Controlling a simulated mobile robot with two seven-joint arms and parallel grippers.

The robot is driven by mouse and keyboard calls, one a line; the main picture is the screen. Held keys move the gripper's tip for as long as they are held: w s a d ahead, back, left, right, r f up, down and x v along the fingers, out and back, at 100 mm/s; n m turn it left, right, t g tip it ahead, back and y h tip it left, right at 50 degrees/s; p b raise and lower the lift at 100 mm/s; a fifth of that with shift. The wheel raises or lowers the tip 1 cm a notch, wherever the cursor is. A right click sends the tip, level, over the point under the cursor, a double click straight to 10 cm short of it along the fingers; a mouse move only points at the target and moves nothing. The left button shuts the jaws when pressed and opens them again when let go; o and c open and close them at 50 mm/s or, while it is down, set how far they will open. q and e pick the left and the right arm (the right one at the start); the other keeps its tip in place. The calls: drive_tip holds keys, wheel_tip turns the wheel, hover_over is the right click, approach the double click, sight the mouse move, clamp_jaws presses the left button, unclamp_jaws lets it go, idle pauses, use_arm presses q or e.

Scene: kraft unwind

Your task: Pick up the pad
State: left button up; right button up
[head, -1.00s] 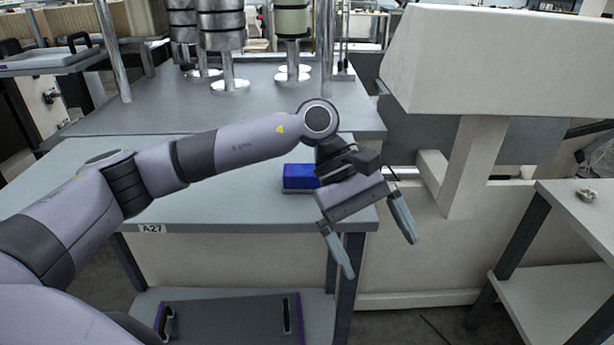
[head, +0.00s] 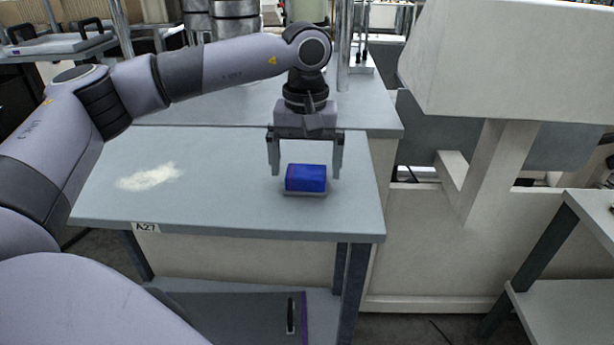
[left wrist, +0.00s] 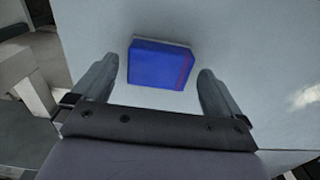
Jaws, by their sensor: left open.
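The pad (head: 306,180) is a small blue block with a thin grey layer under it, lying on the grey table near its right end. It also shows in the left wrist view (left wrist: 160,65), with a dark reddish line near one edge. My left gripper (head: 304,172) is open and points down, just behind and above the pad in the head view. In the left wrist view the pad lies ahead of and between the open fingers (left wrist: 158,85), apart from both. My right gripper is not in view.
The grey table (head: 225,210) carries an A27 label on its front edge and a whitish powdery patch (head: 150,177) left of the pad. Metal posts and rolls stand behind. A large pale machine (head: 500,60) stands on the right. The table around the pad is clear.

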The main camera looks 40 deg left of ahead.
use_arm(q)
drive_tip(key=shift+f, duration=1.2)
drive_tip(key=c, duration=1)
drive_tip(key=shift+r, duration=0.1)
wheel_tip(320, 180, up, 14)
wheel_tip(320, 180, up, 6)
drive_tip(key=p, duration=0.2)
hover_over(307, 171)
